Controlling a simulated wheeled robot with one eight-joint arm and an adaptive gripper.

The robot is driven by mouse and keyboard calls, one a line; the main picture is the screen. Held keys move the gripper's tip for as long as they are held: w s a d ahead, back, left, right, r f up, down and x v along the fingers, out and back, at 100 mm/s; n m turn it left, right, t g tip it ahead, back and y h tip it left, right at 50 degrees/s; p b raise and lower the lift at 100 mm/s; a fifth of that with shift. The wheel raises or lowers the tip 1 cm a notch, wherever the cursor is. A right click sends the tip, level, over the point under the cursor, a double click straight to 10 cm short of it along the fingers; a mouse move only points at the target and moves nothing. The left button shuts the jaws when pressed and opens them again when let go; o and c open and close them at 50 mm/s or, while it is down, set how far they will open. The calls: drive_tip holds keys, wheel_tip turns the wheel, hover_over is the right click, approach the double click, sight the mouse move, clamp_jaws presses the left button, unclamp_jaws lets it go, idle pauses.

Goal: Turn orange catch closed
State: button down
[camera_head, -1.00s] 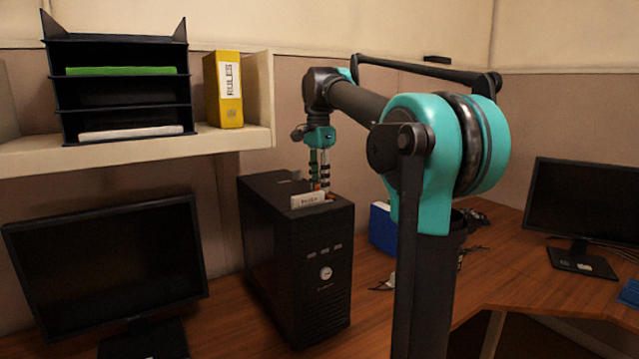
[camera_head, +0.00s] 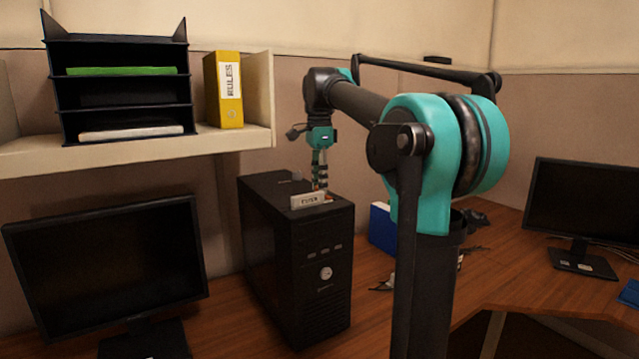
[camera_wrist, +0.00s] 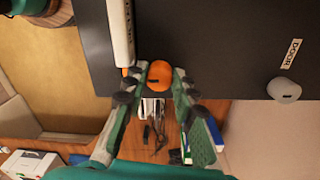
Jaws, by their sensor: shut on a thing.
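The orange catch (camera_wrist: 161,76) is a small round knob with a dark mark on its face, on the black top of the computer tower (camera_head: 262,215). In the wrist view my gripper (camera_wrist: 159,83) has one finger on each side of the catch and is shut on it. In the head view my gripper (camera_head: 321,184) points down at the tower's top, behind a small white sign (camera_head: 309,200). The catch is mostly hidden there.
A grey knob (camera_wrist: 284,90) and a DOOR label (camera_wrist: 291,53) are on the same black surface. The sign stands close to the fingers. A blue box (camera_head: 383,228) is right of the tower. A monitor (camera_head: 105,265) stands to the left, below a shelf (camera_head: 130,150).

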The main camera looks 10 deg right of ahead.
drive_tip(key=c, duration=1.2)
unclamp_jaws()
